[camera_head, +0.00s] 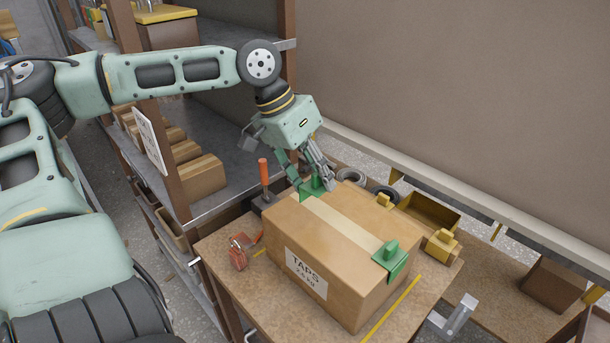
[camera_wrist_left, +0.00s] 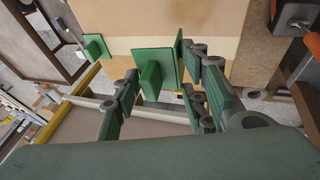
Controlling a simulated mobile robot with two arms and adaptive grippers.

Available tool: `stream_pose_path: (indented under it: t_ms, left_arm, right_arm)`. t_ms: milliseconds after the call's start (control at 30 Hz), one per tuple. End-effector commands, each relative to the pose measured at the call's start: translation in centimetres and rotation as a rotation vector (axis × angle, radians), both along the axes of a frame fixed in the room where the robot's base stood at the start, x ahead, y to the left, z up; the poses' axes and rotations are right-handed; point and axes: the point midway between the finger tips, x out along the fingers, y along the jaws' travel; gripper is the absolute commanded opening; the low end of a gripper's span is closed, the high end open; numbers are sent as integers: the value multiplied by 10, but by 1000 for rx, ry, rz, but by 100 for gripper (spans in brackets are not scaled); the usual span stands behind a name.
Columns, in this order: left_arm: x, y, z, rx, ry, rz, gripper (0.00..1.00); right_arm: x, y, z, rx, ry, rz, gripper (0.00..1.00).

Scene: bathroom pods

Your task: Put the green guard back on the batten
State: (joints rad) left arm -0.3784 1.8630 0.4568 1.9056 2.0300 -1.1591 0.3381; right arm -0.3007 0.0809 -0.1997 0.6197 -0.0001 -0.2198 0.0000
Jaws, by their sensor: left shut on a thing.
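A green guard (camera_head: 312,187) sits at the far left end of the taped cardboard box (camera_head: 325,265) marked TAPS. My left gripper (camera_head: 317,177) reaches down to it from above and is shut on its raised grip. In the left wrist view, this guard (camera_wrist_left: 151,78) is between the fingers, its plate against the box end. A second green guard (camera_head: 391,260) sits over the box's near right top edge and also shows in the left wrist view (camera_wrist_left: 95,47). A long pale rail (camera_head: 450,188) runs behind the bench; I cannot tell whether it is the batten. My right gripper is out of view.
The box stands on a wooden bench (camera_head: 228,246). An orange-handled tool (camera_head: 264,174) and a red clamp-like item (camera_head: 239,252) are left of it. Yellow guards (camera_head: 441,245) and a yellow tray (camera_head: 428,212) are close on its right. Shelving with cartons (camera_head: 200,177) stands left.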

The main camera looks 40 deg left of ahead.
Motion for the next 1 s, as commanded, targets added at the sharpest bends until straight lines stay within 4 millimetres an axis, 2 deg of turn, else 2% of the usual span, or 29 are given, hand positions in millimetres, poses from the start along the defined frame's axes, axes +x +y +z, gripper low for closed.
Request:
stream_pose_path:
  t_ms: [100, 267, 1000]
  left_arm:
    - [-5, -12, 8, 2, -2, -2, 18]
    - [-9, -21, 16, 1, -2, -1, 18]
    - [-10, -23, 60, -1, 0, 0, 18]
  right_arm:
    - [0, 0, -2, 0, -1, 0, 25]
    - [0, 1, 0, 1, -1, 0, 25]
    - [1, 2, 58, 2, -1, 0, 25]
